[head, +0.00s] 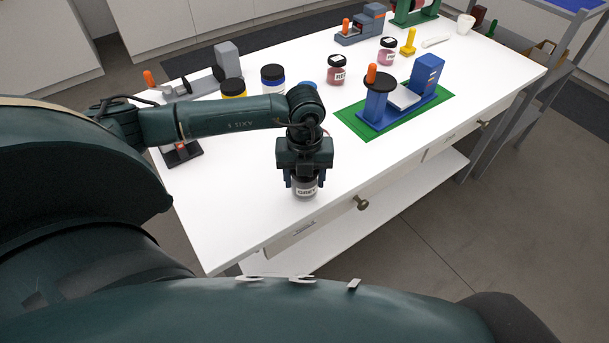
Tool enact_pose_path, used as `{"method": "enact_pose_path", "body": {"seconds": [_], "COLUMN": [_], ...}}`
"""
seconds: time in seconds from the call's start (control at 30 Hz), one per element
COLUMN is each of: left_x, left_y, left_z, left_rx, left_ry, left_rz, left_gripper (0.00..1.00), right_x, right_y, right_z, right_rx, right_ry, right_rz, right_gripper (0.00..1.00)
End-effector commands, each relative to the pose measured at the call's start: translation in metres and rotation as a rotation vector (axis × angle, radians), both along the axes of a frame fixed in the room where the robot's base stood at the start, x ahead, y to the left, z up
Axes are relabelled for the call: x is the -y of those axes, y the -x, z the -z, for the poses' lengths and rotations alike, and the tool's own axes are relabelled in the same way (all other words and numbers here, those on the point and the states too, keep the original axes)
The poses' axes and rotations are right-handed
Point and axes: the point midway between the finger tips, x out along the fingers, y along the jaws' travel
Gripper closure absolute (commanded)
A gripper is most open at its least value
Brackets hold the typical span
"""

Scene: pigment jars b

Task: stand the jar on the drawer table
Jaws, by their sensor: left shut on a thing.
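My left gripper (304,181) points down over the near part of the white drawer table (235,220). It is shut on a jar (306,189) with a white label that seems to read "GREY". The fingers and palm hide the jar's upper part. The jar is upright at or just above the table top; I cannot tell whether its base touches. My right gripper is not in view.
A blue press (424,78) with an orange knob stands on a green mat (352,121) to the right. A drawer knob (361,203) sticks out in front. The table around the held jar is clear.

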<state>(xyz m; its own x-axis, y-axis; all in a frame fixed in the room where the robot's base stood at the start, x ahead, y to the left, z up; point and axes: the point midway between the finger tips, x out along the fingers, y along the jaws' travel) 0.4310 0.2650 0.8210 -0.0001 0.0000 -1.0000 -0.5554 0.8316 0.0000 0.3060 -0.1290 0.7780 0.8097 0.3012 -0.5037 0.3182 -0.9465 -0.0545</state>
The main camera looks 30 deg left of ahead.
Motion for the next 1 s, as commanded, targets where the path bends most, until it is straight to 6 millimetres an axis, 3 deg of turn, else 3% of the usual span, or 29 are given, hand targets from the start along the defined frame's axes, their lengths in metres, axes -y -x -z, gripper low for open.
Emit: {"method": "enact_pose_path", "body": {"seconds": [0.43, 0.47, 0.5, 0.73, 1.0], "left_x": [0.0002, 0.0001, 0.0001, 0.0000, 0.0000], "left_y": [-0.0002, -0.0003, -0.0003, -0.0001, 0.0001], "left_z": [0.0099, 0.0088, 0.0086, 0.0087, 0.0090], "left_rx": [0.001, 0.001, 0.001, 0.000, 0.000], "left_ry": [0.001, 0.001, 0.001, 0.000, 0.000], "left_rz": [0.000, 0.000, 0.000, 0.000, 0.000], "left_gripper": [0.70, 0.43, 0.39, 0.20, 0.20], "right_x": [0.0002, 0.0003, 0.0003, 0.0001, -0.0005], "right_y": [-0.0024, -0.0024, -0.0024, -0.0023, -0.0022], "right_z": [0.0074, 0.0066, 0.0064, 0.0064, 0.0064], "right_rx": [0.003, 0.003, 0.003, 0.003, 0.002], "right_ry": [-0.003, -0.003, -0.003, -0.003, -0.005], "right_rz": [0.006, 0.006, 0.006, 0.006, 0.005], "right_gripper": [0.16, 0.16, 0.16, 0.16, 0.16]}}
